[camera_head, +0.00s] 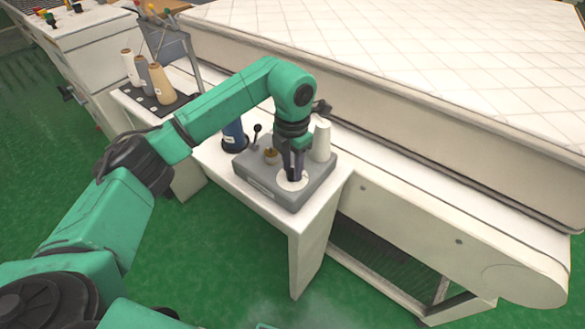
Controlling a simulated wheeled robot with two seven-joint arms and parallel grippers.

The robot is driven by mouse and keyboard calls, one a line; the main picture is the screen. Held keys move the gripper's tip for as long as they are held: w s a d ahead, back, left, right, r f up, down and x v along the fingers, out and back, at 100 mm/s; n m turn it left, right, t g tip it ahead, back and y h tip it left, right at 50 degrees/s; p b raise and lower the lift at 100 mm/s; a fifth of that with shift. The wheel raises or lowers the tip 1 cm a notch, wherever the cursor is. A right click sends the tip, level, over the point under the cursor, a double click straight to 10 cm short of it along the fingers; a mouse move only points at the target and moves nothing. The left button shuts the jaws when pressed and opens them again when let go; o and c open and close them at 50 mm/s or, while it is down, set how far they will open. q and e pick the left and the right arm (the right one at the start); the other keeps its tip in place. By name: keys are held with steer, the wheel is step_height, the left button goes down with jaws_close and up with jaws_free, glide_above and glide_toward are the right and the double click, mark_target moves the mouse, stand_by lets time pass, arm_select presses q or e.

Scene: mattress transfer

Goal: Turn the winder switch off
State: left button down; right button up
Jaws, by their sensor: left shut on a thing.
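The winder is a grey box (262,184) on a white side table. A black lever with a round knob (257,128) stands up at its back left; I take this for the switch, and cannot tell its on or off position. A small brown spindle piece (271,155) and a white cone (321,141) stand on the box. My left gripper (293,176) points down over the front of the box, above a pale disc (291,183). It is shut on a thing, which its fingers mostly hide. The lever is apart from it, to the left. My right gripper is not in view.
A blue spool (234,134) stands just left of the box. Several thread cones (160,82) stand on a dark tray further left. A large quilted mattress (440,50) on a white machine fills the right. Green floor (215,270) is open in front.

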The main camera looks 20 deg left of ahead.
arm_select(q)
steer(key=n+b, duration=0.1)
steer(key=n, duration=0.4)
steer(key=shift+w+r+n, duration=0.1)
steer(key=shift+n, duration=0.2)
steer(key=n+b, duration=0.1)
steer(key=n, duration=0.4)
steer(key=shift+r+n, duration=0.1)
steer(key=shift+n, duration=0.2)
steer(key=c, duration=0.8)
jaws_free()
steer(key=shift+o, duration=1.4)
